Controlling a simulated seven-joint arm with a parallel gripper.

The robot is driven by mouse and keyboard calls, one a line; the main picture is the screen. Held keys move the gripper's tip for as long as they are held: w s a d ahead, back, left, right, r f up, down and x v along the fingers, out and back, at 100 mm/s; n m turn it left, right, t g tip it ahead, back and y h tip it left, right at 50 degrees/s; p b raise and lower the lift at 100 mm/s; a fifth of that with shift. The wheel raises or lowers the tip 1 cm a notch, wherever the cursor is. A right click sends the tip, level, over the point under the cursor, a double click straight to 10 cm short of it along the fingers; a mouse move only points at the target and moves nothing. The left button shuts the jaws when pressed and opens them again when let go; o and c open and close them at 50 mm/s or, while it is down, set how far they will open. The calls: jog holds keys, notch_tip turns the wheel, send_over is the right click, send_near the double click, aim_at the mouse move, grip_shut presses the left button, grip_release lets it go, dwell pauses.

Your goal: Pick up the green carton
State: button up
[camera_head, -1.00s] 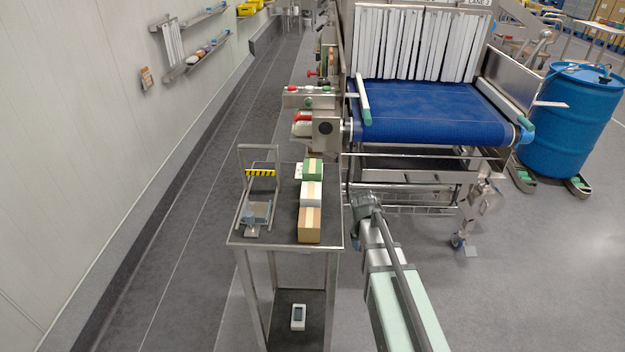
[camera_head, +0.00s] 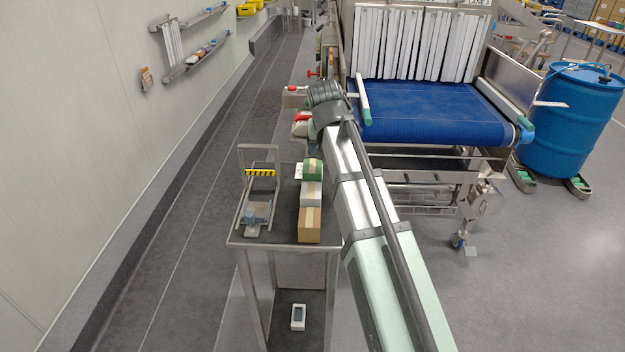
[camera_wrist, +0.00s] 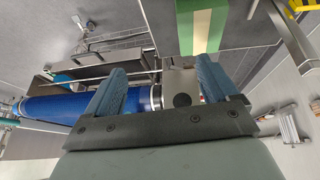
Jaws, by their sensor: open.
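The green carton (camera_head: 312,168) stands at the far end of a row on a small steel table, with a pale tape band over its top.
A white carton (camera_head: 311,194) and a brown carton (camera_head: 309,225) stand in line nearer on the table (camera_head: 270,232). A metal stand with a yellow-black striped bar (camera_head: 261,173) is to their left. The blue conveyor belt (camera_head: 430,115) is at the right.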

aim_at(311, 168)
jog(key=s+a+r+y, duration=0.1)
jog(key=s+a+r, duration=0.15)
jog(key=a, duration=0.25)
jog(key=shift+g, duration=0.3)
jog(key=x, duration=0.5)
jog(key=s+x, duration=0.1)
jog(key=x, duration=0.2)
jog(key=shift+w+a+f, duration=0.1)
jog(key=shift+w+f, duration=0.05)
jog(key=shift+f, duration=0.25)
jog(key=shift+x, duration=2.7)
jog(key=shift+w, duration=0.1)
jog(key=shift+c, duration=0.5)
jog(key=c, duration=1.1)
jog(key=shift+c, duration=0.2)
jog(key=shift+r, duration=0.15)
